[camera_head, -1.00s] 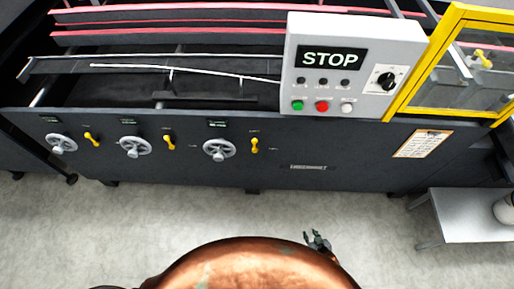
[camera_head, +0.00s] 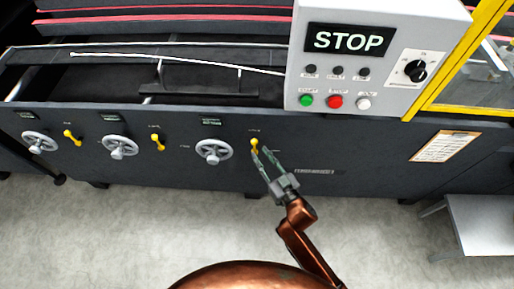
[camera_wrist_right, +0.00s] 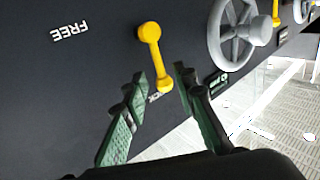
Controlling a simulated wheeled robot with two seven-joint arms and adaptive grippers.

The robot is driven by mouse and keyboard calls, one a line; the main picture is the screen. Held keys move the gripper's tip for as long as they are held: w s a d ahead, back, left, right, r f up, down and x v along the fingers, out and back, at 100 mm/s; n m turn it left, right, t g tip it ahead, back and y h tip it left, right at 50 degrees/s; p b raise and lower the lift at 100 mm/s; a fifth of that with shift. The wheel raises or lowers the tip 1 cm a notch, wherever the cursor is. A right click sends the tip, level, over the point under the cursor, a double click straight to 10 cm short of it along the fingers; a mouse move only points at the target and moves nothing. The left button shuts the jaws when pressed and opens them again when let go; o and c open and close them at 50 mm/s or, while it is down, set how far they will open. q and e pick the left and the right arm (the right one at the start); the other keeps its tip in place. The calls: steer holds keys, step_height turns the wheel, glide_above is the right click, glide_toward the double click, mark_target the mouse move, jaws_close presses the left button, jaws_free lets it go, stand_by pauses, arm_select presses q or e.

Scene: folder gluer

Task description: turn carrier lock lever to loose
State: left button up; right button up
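Three yellow levers show on the dark machine front. The rightmost yellow lever (camera_head: 255,146) is the one at my right gripper (camera_head: 266,156). In the right wrist view this lever (camera_wrist_right: 150,56) lies with one knobbed end between the fingertips of my right gripper (camera_wrist_right: 160,78). The fingers are spread, with a gap on both sides of the lever end, so they do not look closed on it. A "FREE" label (camera_wrist_right: 69,31) is printed to one side of the lever. Another label near the fingertips is partly hidden. My left gripper is out of view.
A grey handwheel (camera_head: 213,152) sits just left of this lever. Above is a control box (camera_head: 382,80) with a STOP display, buttons and a black knob. The middle lever (camera_head: 157,141) and left lever (camera_head: 72,137) are farther left. Floor in front is clear.

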mark_target(255, 147)
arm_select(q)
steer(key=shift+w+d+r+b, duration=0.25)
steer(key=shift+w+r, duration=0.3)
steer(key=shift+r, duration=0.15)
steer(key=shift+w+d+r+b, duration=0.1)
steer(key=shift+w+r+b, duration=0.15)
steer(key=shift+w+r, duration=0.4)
arm_select(e)
steer(key=shift+x, duration=1.95)
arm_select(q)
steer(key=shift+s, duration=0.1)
arm_select(e)
steer(key=shift+c, duration=0.7)
jaws_close()
steer(key=shift+d+f, duration=0.1)
